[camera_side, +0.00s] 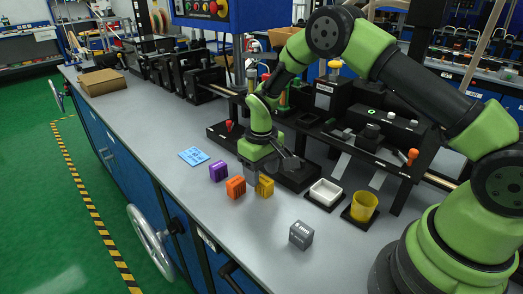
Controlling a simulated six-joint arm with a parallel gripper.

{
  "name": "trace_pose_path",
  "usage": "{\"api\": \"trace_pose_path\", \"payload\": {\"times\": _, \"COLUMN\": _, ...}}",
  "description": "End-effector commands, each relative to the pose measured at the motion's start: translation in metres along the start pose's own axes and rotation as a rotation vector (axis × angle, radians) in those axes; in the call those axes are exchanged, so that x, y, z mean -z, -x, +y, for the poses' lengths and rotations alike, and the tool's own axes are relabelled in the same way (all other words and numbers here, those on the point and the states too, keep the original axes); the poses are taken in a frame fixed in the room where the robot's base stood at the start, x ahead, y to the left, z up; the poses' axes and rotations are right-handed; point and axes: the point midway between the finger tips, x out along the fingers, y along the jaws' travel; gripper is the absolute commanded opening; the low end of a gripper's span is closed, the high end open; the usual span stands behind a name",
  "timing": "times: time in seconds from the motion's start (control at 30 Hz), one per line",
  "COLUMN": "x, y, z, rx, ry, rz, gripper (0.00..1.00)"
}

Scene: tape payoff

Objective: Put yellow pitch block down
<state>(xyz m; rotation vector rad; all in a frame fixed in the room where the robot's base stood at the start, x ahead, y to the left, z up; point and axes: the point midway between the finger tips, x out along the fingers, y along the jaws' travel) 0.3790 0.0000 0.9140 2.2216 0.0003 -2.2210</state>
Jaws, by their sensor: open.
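The yellow pitch block (265,187) stands on the grey bench, just right of the orange block (236,188). My gripper (266,172) is directly above and behind the yellow block, pointing down, with its jaws open. The gap between the fingertips and the block is too small to judge, so I cannot tell whether they touch. A purple block (218,171) stands behind and left of the orange one. A grey block with white lettering (301,235) stands alone nearer the front.
A white tray (325,193) and a yellow cup (364,206) sit on black bases to the right. A blue card (194,156) lies to the left. Black machinery (370,140) lines the back. The bench is clear around the grey block.

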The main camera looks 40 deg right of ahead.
Motion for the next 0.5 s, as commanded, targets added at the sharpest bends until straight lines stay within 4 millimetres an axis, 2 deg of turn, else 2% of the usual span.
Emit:
{"api": "trace_pose_path", "payload": {"times": 0.3, "x": 0.001, "y": 0.071, "z": 0.0, "rx": 0.0, "ry": 0.0, "rz": 0.006, "gripper": 0.55}}
{"api": "trace_pose_path", "payload": {"times": 0.5, "x": 0.0, "y": 0.098, "z": 0.0, "rx": 0.0, "ry": -0.001, "rz": 0.002, "gripper": 0.55}}
